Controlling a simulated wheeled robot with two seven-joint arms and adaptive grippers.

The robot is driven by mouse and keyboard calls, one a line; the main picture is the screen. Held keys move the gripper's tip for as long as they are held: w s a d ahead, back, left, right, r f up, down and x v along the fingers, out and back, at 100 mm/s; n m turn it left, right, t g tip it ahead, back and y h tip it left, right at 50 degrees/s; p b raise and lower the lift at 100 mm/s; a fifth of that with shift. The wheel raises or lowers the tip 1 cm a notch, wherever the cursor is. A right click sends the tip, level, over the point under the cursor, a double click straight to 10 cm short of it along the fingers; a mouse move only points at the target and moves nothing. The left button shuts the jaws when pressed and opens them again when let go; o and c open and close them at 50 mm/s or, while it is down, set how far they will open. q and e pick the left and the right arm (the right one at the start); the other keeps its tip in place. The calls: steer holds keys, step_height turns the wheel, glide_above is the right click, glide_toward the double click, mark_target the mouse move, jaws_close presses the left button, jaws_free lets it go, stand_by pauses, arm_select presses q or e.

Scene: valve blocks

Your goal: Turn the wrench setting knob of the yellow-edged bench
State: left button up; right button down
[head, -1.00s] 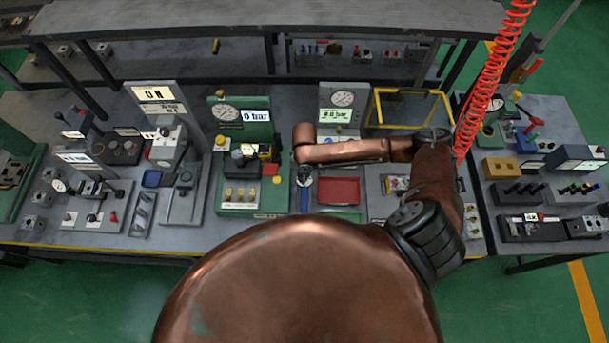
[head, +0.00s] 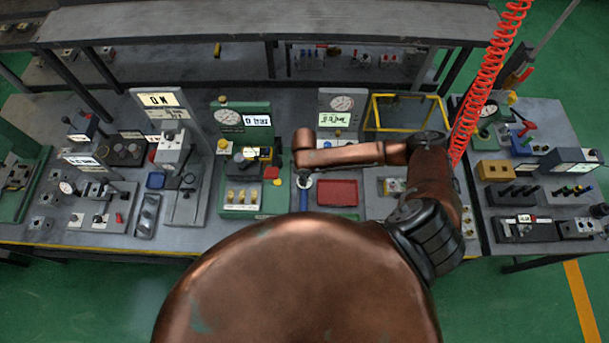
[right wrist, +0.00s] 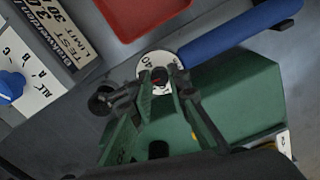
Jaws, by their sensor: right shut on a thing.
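The yellow-edged bench (head: 105,250) runs across the head view. On it lies a wrench with a blue handle (head: 304,199), which also shows in the right wrist view (right wrist: 238,42). At its head is a white numbered dial (right wrist: 146,67) with a small dark setting knob (right wrist: 160,86). My right gripper (head: 304,181) points down over the wrench head. In the right wrist view its fingers (right wrist: 160,88) are closed around the knob, partly hiding it and the dial. My left gripper is not in view.
A red tray (head: 337,192) lies right of the wrench. A green gauge station (head: 240,208) stands to its left, and a grey gauge panel (head: 341,120) behind. A yellow-framed box (head: 408,112) stands at the back right. A red coiled hose (head: 478,90) hangs on the right.

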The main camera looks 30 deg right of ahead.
steer(key=n+p, duration=0.2)
steer(key=n, duration=0.1)
steer(key=shift+r+n+p, duration=0.2)
steer(key=shift+n+p, duration=0.1)
steer(key=shift+f+n+p, duration=0.1)
steer(key=shift+n+p, duration=0.65)
steer(key=shift+n, duration=0.65)
steer(key=c, duration=2.1)
jaws_free()
step_height(320, 180, up, 12)
steer(key=shift+f, duration=0.1)
